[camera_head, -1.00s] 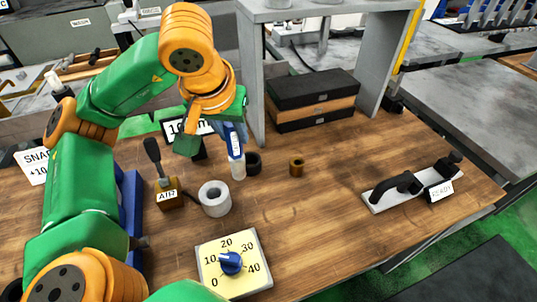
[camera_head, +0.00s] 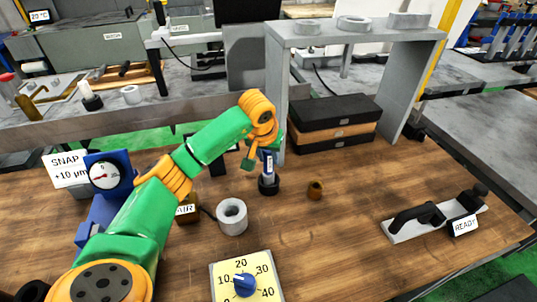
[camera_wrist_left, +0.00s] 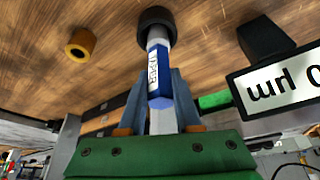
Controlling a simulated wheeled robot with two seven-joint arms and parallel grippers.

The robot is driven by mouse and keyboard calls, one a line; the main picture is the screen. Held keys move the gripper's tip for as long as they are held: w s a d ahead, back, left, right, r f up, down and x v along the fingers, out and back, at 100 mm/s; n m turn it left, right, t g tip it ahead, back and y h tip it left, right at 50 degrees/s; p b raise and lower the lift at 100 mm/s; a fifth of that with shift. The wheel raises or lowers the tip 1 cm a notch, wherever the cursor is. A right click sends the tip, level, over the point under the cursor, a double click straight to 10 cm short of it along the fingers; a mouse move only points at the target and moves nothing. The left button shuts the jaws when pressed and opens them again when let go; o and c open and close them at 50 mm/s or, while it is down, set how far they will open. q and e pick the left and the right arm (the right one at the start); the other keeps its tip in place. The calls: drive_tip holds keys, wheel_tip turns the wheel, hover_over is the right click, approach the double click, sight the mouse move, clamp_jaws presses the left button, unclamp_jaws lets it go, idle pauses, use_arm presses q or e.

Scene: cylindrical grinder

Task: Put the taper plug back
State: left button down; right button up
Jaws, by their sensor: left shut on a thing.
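The taper plug (camera_head: 268,163) has a blue labelled body and a pale metal end. It stands roughly upright, and its label also shows in the left wrist view (camera_wrist_left: 153,68). My left gripper (camera_head: 269,151) is shut on the blue body; its fingers (camera_wrist_left: 160,95) lie on both sides of it. The plug's pale end meets a black round holder (camera_head: 268,187) on the table, also seen in the left wrist view (camera_wrist_left: 156,20). I cannot tell how deep the end sits in it. My right gripper is not in view.
A brown ring (camera_head: 315,190) and a grey ring (camera_head: 232,217) stand close by. A dial block (camera_head: 243,279) is in front. Stacked cases (camera_head: 325,130) lie under a grey stand (camera_head: 275,90). A READY-tagged gauge (camera_head: 430,217) is at right. Table between is clear.

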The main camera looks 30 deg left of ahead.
use_arm(q)
drive_tip(key=shift+f, duration=0.1)
drive_tip(key=c, duration=0.6)
unclamp_jaws()
drive_tip(key=shift+d, duration=0.1)
drive_tip(key=shift+r, duration=0.35)
drive_tip(key=v, duration=1.1)
drive_tip(key=shift+s+r, duration=0.2)
drive_tip(key=shift+r, duration=0.15)
drive_tip(key=shift+d, duration=0.1)
